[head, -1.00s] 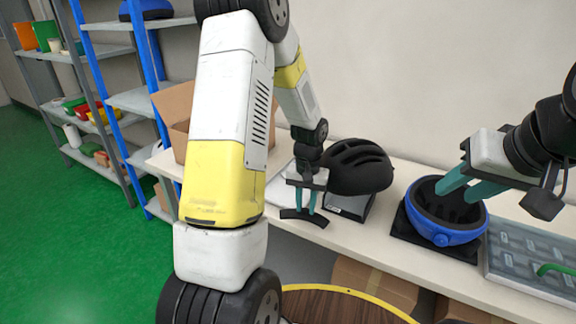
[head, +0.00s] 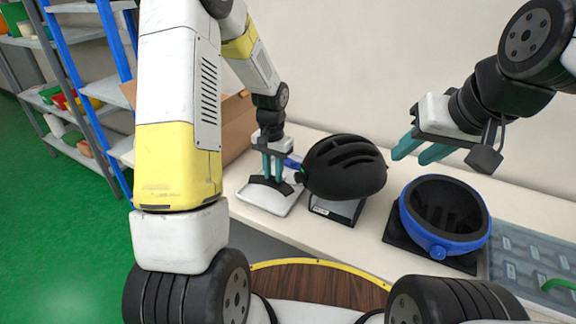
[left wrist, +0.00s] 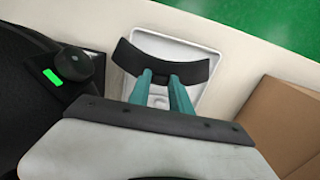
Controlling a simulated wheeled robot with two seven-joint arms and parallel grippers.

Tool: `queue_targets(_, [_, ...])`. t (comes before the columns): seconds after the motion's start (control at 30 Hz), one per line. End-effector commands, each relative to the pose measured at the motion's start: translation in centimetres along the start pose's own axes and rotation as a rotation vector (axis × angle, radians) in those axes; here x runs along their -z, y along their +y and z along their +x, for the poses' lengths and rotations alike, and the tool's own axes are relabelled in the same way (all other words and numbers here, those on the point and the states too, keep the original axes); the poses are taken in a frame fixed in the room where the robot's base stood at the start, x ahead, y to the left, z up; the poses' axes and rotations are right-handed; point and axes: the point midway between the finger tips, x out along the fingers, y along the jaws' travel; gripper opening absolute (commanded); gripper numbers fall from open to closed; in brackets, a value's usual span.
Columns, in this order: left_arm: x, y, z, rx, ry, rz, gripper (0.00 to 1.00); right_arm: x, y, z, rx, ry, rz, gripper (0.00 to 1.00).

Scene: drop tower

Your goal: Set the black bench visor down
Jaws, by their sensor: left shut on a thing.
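The black bench visor (head: 256,181) is a curved dark band. My left gripper (head: 272,179) is shut on it, fingers pointing down. The visor is over the white tray (head: 277,207) on the bench; I cannot tell whether it touches the tray. In the left wrist view the visor (left wrist: 132,58) lies across the teal fingertips (left wrist: 162,78), with the white tray (left wrist: 206,100) beneath it. My right gripper (head: 409,156) is open and empty, raised above the bench behind the blue helmet.
A black helmet (head: 345,165) sits on a stand (head: 334,210) just right of my left gripper. An upturned blue helmet (head: 440,245) rests on a black base (head: 400,233). A grey compartment case (head: 535,262) is at the right. A cardboard box (head: 237,125) stands behind at the left.

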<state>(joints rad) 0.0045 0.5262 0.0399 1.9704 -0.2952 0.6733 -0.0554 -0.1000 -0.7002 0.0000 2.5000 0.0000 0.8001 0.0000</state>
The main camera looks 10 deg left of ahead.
Motion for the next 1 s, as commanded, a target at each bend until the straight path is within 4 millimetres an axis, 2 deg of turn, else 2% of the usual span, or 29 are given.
queue_targets(0.33, [2.8, -0.7, -2.3, 0.000, 0.003, 0.323, 0.05, 0.0, 0.0, 0.0, 0.000, 0.000, 0.000, 0.36])
queue_targets(0.47, [3.4, -0.9, -2.6, -0.001, 0.002, 0.402, 0.05, 0.0, 0.0, 0.0, 0.000, 0.000, 0.000, 0.36])
queue_targets(0.73, [3.4, -0.8, 1.8, -0.003, -0.002, 0.426, 0.05, 0.0, 0.0, 0.0, 0.000, 0.000, 0.000, 0.36])
queue_targets(1.0, [3.5, -0.8, 4.3, -0.002, 0.000, 0.422, 0.05, 0.0, 0.0, 0.0, 0.000, 0.000, 0.000, 0.36])
